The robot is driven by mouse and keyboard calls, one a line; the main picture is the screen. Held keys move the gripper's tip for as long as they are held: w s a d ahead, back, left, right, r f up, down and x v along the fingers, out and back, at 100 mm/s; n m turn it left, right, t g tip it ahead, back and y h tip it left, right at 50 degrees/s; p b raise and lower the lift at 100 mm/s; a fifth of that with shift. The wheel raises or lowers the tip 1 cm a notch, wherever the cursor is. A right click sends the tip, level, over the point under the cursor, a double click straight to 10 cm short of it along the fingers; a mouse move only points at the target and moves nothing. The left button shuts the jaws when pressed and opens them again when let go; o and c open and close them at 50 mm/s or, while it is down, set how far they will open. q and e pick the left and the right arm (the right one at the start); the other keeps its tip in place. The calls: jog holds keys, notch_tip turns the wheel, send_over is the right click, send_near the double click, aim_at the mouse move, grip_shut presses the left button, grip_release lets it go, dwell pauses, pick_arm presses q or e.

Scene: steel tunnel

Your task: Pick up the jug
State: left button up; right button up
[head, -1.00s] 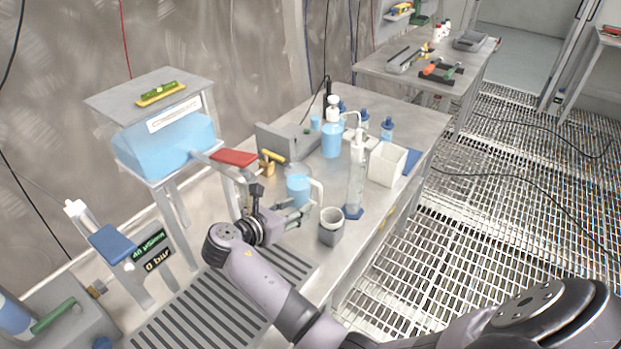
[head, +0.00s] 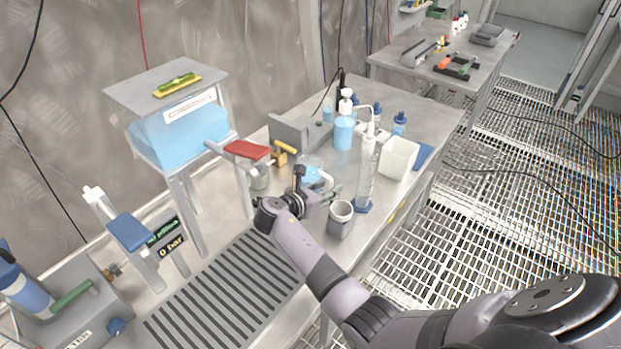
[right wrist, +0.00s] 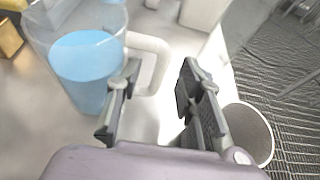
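The jug (head: 312,172) is clear, with blue liquid inside. It stands on the steel bench, and my right gripper partly hides it in the head view. In the right wrist view the jug (right wrist: 88,70) is at upper left, with its white handle (right wrist: 157,62) pointing right. My right gripper (right wrist: 160,72) is open, one finger on each side of the view. The handle lies at the gap between the fingertips, nearer the left finger, which overlaps its lower part. Whether they touch I cannot tell. In the head view the right gripper (head: 326,194) is low beside the jug. My left gripper is not in view.
A grey cup (head: 341,220) stands close to the right gripper. A tall cylinder (head: 367,178), a blue-filled pump bottle (head: 344,130) and a white container (head: 398,158) stand beyond.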

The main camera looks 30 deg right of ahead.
jog(key=shift+w+d, duration=0.1)
jog(key=shift+d, duration=0.05)
jog(key=shift+c, duration=0.7)
grip_shut()
